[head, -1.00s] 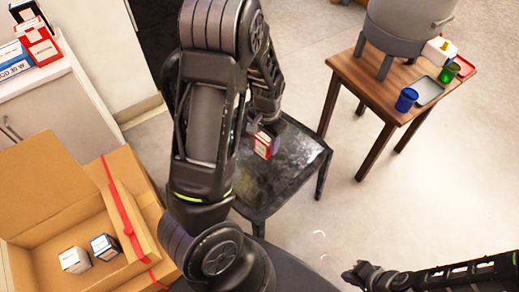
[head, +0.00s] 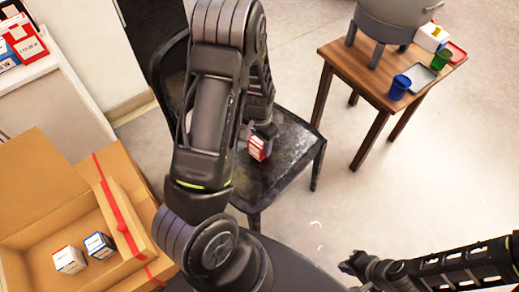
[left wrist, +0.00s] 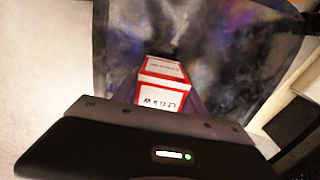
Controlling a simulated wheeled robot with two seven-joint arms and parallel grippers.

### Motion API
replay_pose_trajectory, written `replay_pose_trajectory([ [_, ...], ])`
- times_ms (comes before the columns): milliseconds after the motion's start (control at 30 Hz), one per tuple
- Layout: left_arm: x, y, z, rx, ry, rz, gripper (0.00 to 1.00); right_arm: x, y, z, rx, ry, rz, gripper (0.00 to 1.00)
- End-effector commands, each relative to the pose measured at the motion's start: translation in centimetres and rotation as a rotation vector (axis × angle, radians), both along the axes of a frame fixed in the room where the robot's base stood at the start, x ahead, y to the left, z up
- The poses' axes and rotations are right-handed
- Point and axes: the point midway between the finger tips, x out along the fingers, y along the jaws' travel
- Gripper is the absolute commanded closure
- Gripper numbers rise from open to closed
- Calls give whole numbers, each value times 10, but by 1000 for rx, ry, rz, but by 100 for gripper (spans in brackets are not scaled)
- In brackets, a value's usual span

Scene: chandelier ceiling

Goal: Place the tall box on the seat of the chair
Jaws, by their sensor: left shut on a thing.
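The tall box (head: 258,149) is red and white. My left gripper (head: 263,133) is shut on it, at the black seat of the chair (head: 292,150). I cannot tell whether its bottom touches the seat. In the left wrist view the box (left wrist: 165,85) shows just beyond my gripper (left wrist: 158,110), with the dark seat (left wrist: 225,50) behind it. My left arm hides part of the chair. My right gripper (head: 355,265) is at the lower right, away from the chair; its jaws are too small to read.
An open cardboard box (head: 40,215) at the left holds two small boxes. A white cabinet (head: 60,110) with several boxes on top stands behind it. A wooden table (head: 365,85) with a pot (head: 395,20) and cups stands at the right. The floor between is clear.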

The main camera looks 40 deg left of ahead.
Motion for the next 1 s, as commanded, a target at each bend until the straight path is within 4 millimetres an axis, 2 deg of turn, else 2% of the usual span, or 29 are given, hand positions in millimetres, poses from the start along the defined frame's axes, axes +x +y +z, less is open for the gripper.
replay_pose_trajectory([
  [200, -1, 0, -31, 0, 2, 0, 93, 0, 0, -7, 0, 0, 0, 100],
  [633, 0, 0, -37, 0, 0, 0, 93, 0, 0, -11, 0, 0, 0, 100],
  [667, 0, 0, -36, 0, 0, 0, 48, 0, 0, -9, 0, 0, 0, 100],
  [900, 0, 0, -35, 0, 1, 0, 29, 0, 0, -9, 0, 0, 0, 100],
  [1000, 0, 0, -35, 0, 1, 0, 29, 0, 0, -9, 0, 0, 0, 100],
])
